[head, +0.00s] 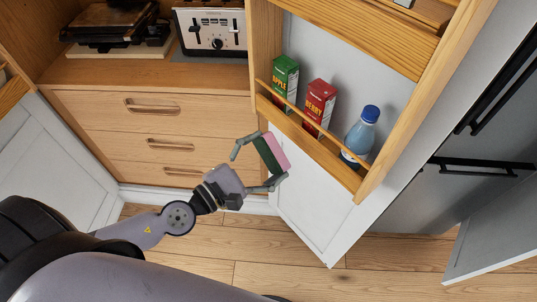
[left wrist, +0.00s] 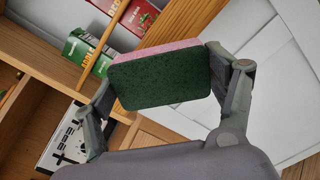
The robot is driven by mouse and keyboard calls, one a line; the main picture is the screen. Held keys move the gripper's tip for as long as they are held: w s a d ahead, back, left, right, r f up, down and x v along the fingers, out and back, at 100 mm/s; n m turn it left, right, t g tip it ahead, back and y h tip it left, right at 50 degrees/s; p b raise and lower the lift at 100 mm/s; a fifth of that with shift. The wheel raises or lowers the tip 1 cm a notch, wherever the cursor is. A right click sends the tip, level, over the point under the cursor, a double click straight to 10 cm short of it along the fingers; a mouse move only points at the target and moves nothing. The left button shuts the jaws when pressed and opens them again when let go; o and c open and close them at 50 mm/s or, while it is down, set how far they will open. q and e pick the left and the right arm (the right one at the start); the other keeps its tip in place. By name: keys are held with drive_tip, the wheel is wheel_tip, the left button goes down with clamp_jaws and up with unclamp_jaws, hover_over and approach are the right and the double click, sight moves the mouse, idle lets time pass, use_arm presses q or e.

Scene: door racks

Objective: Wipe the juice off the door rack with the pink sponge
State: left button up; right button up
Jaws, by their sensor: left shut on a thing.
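The pink sponge (head: 278,152) with a dark green scouring side is held in my left gripper (head: 258,161). In the left wrist view the sponge (left wrist: 160,80) is clamped between the two fingers, green side toward the camera. The gripper is just left of and below the door rack (head: 318,146), a wooden shelf on the open door, and apart from it. A green carton (head: 284,78), a red carton (head: 319,102) and a blue-capped bottle (head: 360,135) stand in the rack. No juice spill is visible; the rack floor is mostly hidden behind its front board. My right gripper is not seen.
A cabinet with wooden drawers (head: 160,140) is behind the gripper. A toaster (head: 211,33) stands on the counter above. A grey cabinet door (head: 497,235) with black handles nearby is at right. The wooden floor (head: 300,277) below is clear.

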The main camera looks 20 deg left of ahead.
use_arm(q)
drive_tip(key=shift+b+v, duration=0.7)
drive_tip(key=shift+v, duration=0.15)
drive_tip(key=shift+s+a+f+b, duration=0.1)
drive_tip(key=shift+s+a+b, duration=0.25)
drive_tip(key=shift+s, duration=0.15)
